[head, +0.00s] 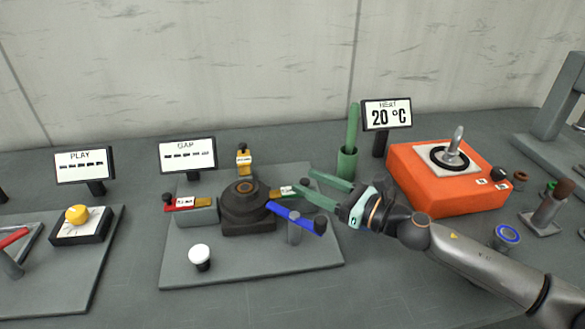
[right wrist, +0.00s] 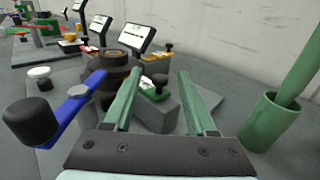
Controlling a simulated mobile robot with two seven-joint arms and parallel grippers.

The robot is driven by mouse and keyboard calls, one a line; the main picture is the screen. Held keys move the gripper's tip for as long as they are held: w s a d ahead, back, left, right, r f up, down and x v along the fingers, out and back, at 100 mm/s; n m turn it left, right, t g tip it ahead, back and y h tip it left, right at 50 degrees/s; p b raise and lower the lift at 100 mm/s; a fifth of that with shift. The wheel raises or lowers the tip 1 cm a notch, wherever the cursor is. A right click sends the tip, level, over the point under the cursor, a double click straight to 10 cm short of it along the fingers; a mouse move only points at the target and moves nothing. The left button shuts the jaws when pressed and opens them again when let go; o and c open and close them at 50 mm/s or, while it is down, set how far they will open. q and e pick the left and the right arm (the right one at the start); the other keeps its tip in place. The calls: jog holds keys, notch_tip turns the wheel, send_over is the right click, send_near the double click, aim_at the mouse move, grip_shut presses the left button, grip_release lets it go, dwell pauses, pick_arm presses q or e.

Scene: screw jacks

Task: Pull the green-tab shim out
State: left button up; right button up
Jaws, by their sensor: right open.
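The green-tab shim (head: 287,190) sticks out of the right side of the dark screw jack (head: 247,222). In the right wrist view its green tab (right wrist: 150,92) has a pale label and a black knob (right wrist: 160,79) on top, over a grey block. My right gripper (head: 302,183) is open, its two green fingers pointing left at the tab. In the right wrist view the tab and knob show between the fingers (right wrist: 158,76); I cannot tell whether either finger touches them. My left gripper is not in view.
A blue lever (head: 297,218) with a dark knob reaches out just in front of the green tab. A red-tab shim (head: 184,204) and a yellow-tab shim (head: 243,160) sit around the jack. A green cup (head: 347,163) stands behind my gripper; an orange heater (head: 430,190) is at right.

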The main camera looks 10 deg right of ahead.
aim_at(287, 188)
jog(key=x, duration=0.5)
jog(key=shift+w+a, duration=0.1)
grip_shut()
dwell(0.3)
dwell(1.0)
